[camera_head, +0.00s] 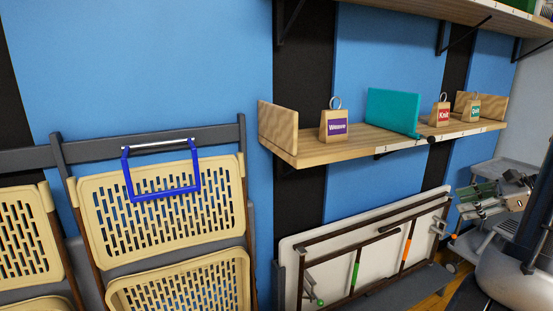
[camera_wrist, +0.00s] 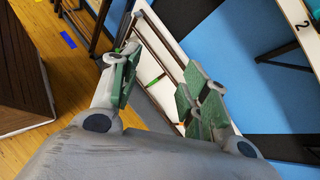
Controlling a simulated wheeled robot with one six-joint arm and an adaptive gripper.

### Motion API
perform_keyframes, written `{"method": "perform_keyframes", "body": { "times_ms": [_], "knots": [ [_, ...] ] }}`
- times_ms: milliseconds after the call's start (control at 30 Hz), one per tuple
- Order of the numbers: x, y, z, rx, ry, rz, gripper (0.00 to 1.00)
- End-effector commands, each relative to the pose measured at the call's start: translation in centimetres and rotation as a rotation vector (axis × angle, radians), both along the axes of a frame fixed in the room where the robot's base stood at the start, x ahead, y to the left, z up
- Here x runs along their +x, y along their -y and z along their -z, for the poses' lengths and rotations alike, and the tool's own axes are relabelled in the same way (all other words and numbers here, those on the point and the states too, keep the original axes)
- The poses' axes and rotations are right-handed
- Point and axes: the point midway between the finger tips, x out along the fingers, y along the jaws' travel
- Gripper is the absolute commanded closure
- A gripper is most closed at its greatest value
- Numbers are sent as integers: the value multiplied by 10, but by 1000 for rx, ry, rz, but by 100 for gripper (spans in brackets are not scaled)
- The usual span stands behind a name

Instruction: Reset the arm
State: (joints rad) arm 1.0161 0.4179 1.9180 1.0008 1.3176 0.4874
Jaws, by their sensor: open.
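My gripper (camera_head: 477,200) shows at the right edge of the head view, in front of the lower right wall and below the shelf. In the wrist view my gripper (camera_wrist: 158,88) has its two green-padded fingers spread apart. It is open, with nothing between the fingers. It touches nothing that I can see. Part of my arm shows at the far right of the head view.
A wooden shelf (camera_head: 310,152) holds small bags labelled Weave (camera_head: 335,124), Knit (camera_head: 440,114) and a green-labelled one (camera_head: 473,108), plus a teal panel (camera_head: 392,109). Folded chairs (camera_head: 150,215) and a folded table (camera_head: 325,225) lean against the blue wall. Grey steps (camera_head: 495,175) stand behind my gripper.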

Motion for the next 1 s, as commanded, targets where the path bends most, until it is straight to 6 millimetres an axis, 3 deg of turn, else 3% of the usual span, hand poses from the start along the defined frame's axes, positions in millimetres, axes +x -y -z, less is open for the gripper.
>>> {"method": "perform_keyframes", "body": {
  "times_ms": [33,200,400,500,700,833,1000],
  "knots": [
    [-14,-20,-2,-98,-15,-104,55],
    [-68,-71,-8,-446,-36,-512,55],
    [-123,-114,-34,-867,24,-1049,55],
    [-140,-129,-50,-1054,79,-1273,55],
    [-160,-166,-77,-1341,234,-1537,55],
    [-161,-193,-94,-1443,379,-1584,55],
    [-157,-209,-104,-1483,469,-1616,55]
  ]
}}
